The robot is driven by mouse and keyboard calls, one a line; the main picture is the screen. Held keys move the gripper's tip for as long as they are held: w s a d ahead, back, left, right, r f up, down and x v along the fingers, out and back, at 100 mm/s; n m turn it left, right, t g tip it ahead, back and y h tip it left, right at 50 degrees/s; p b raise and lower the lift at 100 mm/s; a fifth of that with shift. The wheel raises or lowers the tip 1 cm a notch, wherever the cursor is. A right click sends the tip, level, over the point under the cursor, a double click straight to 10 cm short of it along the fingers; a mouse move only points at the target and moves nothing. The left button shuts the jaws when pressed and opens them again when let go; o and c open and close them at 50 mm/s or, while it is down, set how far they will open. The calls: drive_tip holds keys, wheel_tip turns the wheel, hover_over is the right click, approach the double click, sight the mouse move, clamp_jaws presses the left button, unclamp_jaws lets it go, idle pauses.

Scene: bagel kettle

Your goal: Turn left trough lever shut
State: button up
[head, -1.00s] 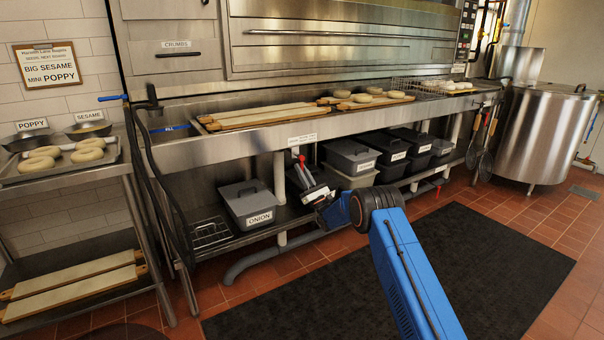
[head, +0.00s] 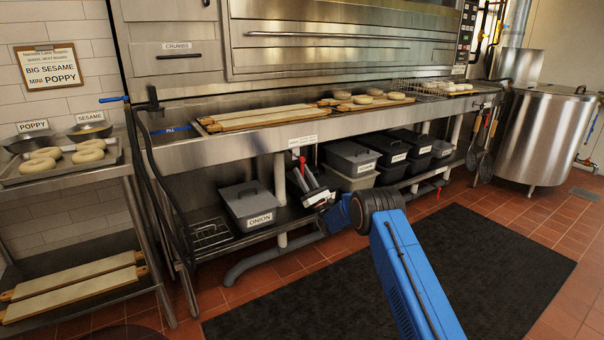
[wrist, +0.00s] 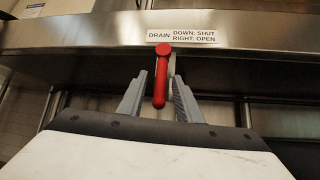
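The red lever (wrist: 160,82) hangs nearly straight down in the wrist view, under a drain label (wrist: 181,36) reading "down: shut, right: open". The lever also shows small in the head view (head: 302,161), below the left part of the trough (head: 235,144). My gripper (wrist: 160,80) points at it with one finger on each side. The fingers are apart, with a narrow gap to the lever on both sides. I cannot tell whether either finger touches it.
A lidded onion bin (head: 252,205) stands on the lower shelf left of my gripper, and dark bins (head: 350,157) stand to the right. A second red lever (head: 438,183) shows farther right. A drain pipe runs low beneath the shelf. The dark floor mat (head: 480,265) is clear.

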drive_tip(key=v, duration=1.6)
drive_tip(key=shift+d+f, duration=0.15)
drive_tip(key=shift+f, duration=0.1)
drive_tip(key=shift+s+r, duration=0.1)
drive_tip(key=shift+s, duration=0.05)
